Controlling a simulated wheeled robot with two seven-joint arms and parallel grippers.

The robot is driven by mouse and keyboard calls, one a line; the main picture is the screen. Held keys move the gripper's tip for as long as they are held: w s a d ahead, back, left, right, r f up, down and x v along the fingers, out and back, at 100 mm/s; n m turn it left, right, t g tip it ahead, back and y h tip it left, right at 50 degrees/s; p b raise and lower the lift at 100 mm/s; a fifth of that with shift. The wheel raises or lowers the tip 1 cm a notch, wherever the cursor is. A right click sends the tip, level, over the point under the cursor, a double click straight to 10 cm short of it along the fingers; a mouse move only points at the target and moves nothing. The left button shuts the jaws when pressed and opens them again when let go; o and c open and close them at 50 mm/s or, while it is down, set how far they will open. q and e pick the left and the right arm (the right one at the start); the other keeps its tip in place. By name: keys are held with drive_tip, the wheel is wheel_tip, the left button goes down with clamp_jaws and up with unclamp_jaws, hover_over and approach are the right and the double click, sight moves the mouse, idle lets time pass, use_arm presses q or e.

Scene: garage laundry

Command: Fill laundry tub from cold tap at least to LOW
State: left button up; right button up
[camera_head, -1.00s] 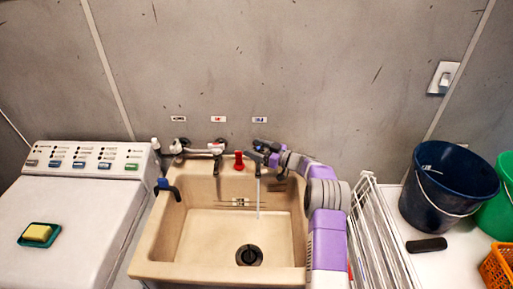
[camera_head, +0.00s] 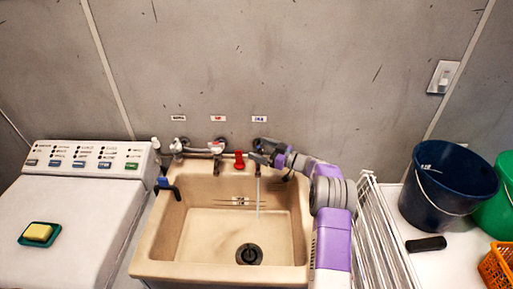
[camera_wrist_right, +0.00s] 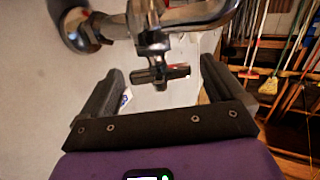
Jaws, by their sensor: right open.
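The beige laundry tub (camera_head: 165,225) stands in the middle of the head view. A thin stream of water (camera_head: 258,197) falls into it below the right-hand tap, under the blue-marked label (camera_head: 259,119). Any water depth is hard to tell. A dark round drain fitting (camera_head: 249,254) shows on the tub floor; I cannot tell whether it is plugged. Mark lines (camera_head: 238,202) show on the back wall, too small to read. My right gripper (camera_head: 266,154) is at that tap. In the right wrist view its open fingers stand either side of a dark cross-shaped tap handle (camera_wrist_right: 160,75).
A red piece (camera_head: 239,160) stands by the taps. A dark blue hook-like piece (camera_head: 169,188) sits on the tub's left rim. A machine with a sponge (camera_head: 38,232) is left. A white rack (camera_head: 376,225), dark blue bucket (camera_head: 446,190), green bucket (camera_head: 497,215) and orange basket (camera_head: 497,266) are right.

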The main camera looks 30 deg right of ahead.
drive_tip(key=v, duration=0.5)
drive_tip(key=shift+c, duration=0.4)
